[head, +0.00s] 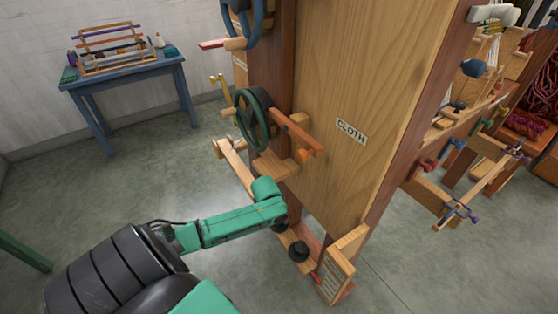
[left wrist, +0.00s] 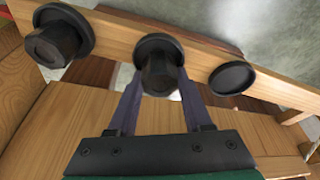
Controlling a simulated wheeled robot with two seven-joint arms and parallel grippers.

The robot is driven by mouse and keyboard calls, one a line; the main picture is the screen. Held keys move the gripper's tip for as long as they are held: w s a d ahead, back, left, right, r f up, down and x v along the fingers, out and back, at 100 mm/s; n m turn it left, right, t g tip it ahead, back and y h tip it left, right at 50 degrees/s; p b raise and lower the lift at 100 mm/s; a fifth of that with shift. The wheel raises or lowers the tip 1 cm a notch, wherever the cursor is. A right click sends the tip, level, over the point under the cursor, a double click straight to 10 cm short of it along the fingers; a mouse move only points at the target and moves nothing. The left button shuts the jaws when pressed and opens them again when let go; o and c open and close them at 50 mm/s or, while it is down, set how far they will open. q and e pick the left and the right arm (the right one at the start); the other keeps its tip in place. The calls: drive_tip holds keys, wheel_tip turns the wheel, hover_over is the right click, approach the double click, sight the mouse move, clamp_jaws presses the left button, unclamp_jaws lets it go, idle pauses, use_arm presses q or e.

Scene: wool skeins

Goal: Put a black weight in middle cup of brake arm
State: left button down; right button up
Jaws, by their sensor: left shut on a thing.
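The wooden brake arm (left wrist: 205,57) crosses the top of the left wrist view and carries three round black cups. The left cup (left wrist: 88,27) holds a black weight (left wrist: 52,45). The right cup (left wrist: 232,78) is empty. My left gripper (left wrist: 157,78) is shut on another black weight (left wrist: 159,70) at the middle cup (left wrist: 150,42). The weight overlaps the cup, and I cannot tell whether it rests in it. In the head view, my green arm largely hides the gripper, and one black weight (head: 298,251) shows on the brake arm. My right gripper is not in view.
The wooden loom frame with a CLOTH label (head: 351,131) stands close beside my arm. A green handwheel (head: 252,120) and wooden levers project above it. A slatted wooden piece (head: 340,275) stands at lower right. A blue table (head: 125,78) is far left, with open floor between.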

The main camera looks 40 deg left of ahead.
use_arm(q)
drive_tip(key=shift+f, duration=0.25)
drive_tip(key=shift+c, duration=1.2)
unclamp_jaws()
drive_tip(key=p+v, duration=0.3)
drive_tip(key=v, duration=1.1)
drive_tip(key=shift+s+r, duration=0.15)
drive_tip(key=shift+r, duration=0.1)
